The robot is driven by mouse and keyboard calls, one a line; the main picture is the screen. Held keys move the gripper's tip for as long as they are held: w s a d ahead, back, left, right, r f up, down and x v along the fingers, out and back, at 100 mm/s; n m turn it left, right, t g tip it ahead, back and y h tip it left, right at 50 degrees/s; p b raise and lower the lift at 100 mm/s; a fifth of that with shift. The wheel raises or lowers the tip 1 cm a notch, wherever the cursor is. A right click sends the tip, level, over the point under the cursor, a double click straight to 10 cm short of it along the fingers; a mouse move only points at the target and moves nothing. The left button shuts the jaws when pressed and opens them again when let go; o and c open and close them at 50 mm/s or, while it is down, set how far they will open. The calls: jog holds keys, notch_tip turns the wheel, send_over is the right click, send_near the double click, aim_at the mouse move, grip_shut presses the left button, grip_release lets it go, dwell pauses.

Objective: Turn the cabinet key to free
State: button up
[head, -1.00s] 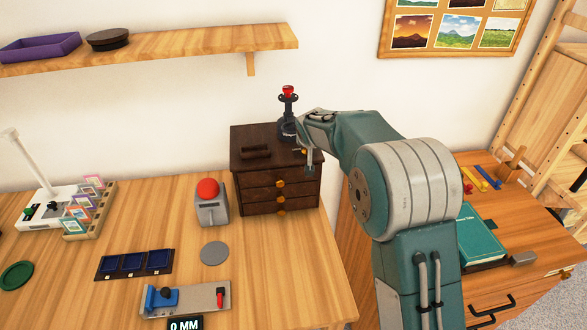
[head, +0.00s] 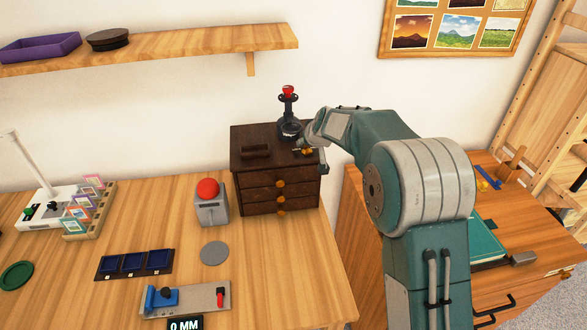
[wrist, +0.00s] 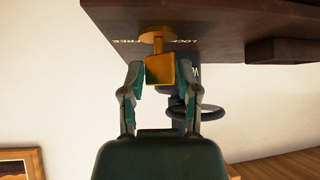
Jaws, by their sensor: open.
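The dark brown cabinet (head: 240,163) stands at the back right of the desk, with brass knobs on its drawers. The brass key (head: 307,151) is at the top right of the cabinet, partly hidden by my gripper. In the wrist view the key (wrist: 160,68) shows close up as a square brass block on a round base. The words LOCK and FREE are printed by it; which one it points to I cannot tell. My gripper (wrist: 159,77) is open, with one finger on each side of the key and a gap visible beside it.
A black stand with a red top (head: 288,108) stands right behind the key, close to my gripper. A dark handle-like block (head: 255,151) lies on the cabinet's left top. A red button on a grey box (head: 209,200) stands left of the cabinet.

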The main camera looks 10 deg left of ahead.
jog(key=shift+n, duration=0.3)
